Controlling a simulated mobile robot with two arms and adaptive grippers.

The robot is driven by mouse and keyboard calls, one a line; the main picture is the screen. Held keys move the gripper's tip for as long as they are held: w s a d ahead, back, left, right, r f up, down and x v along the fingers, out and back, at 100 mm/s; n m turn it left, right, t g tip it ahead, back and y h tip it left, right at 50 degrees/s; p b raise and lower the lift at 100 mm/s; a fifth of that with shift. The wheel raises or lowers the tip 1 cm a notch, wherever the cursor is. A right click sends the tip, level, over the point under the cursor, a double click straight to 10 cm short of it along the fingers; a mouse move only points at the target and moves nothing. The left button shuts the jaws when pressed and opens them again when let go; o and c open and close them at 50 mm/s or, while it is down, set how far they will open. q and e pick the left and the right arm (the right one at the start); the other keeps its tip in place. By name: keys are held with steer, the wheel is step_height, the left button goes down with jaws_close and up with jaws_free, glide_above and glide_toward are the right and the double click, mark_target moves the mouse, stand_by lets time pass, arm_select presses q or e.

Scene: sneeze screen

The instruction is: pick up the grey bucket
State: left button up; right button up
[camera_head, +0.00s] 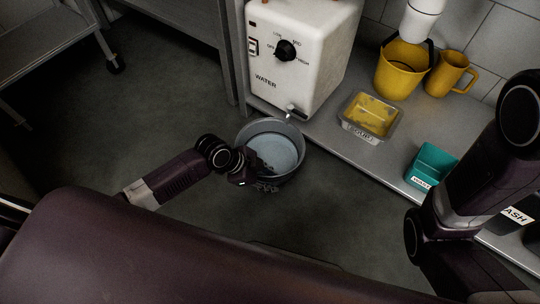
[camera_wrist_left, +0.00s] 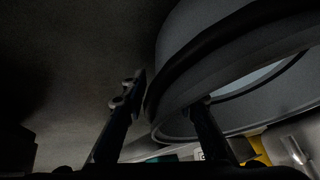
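The grey bucket (camera_head: 284,150) stands upright on the dark floor, just below the spout of the white water dispenser. Its inside shows a pale bluish surface; I cannot tell if that is water. My left gripper (camera_head: 262,180) is at the bucket's near left rim. In the left wrist view, the bucket (camera_wrist_left: 235,50) fills the upper right. There, the left gripper's fingers (camera_wrist_left: 165,120) are spread apart, one outside the bucket and the other overlapping its rim, with the wall seemingly between them. Contact is unclear. My right arm shows at the right, but its gripper is out of view.
The water dispenser (camera_head: 298,50) stands on a metal shelf (camera_head: 335,150). The shelf also holds a yellow bucket (camera_head: 402,72), a yellow mug (camera_head: 447,75), a tray with a yellow sponge (camera_head: 370,115) and a teal container (camera_head: 430,166).

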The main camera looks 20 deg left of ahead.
arm_select(q)
jaws_close()
steer(key=shift+w+r, duration=0.15)
stand_by(0.4)
